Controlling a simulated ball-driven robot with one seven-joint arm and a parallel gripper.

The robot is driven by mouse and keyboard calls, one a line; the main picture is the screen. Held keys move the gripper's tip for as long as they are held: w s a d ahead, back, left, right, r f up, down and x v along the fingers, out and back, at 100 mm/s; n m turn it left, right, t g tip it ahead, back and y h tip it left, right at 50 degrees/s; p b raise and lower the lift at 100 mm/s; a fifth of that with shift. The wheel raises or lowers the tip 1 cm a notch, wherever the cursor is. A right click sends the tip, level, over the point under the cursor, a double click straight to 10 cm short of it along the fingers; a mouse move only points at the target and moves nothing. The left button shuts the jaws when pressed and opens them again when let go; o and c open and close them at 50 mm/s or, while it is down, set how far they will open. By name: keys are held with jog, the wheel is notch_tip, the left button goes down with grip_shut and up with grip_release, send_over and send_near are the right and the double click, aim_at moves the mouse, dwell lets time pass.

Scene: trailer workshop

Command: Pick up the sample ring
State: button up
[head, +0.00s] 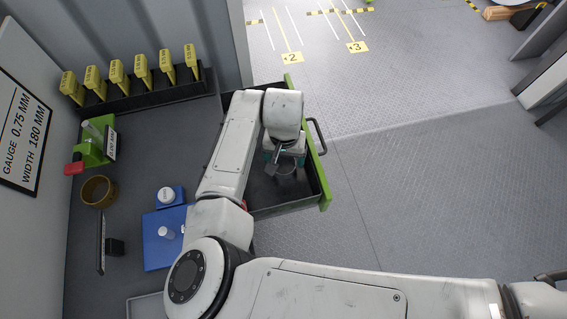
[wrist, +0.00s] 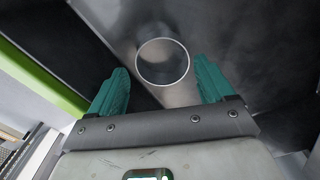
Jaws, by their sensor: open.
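A thin grey metal ring (wrist: 163,86) stands on the floor of the open drawer (head: 322,184), its round opening facing the wrist camera. I take it to be the sample ring. My gripper (wrist: 162,67) is open above it. One teal finger is to its left and one to its right, with gaps on both sides in the wrist view. In the head view my gripper (head: 285,158) reaches down inside the drawer, and my arm hides part of the drawer and most of the ring.
The drawer has dark walls and a green front with a handle (head: 317,136). On the bench are a brass ring (head: 98,191), a blue tray (head: 157,252), a green fixture (head: 92,153) and a rack of yellow tags (head: 140,97). The floor right of the drawer is clear.

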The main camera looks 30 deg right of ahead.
aim_at(284, 168)
jog(key=shift+w+f+p, duration=0.15)
jog(key=shift+f, duration=1)
jog(key=shift+w+f+p, duration=0.1)
jog(key=shift+f+p, duration=0.05)
jog(key=shift+f, duration=1)
jog(key=shift+c, duration=0.2)
jog(key=shift+d, duration=0.1)
jog(key=c, duration=0.7)
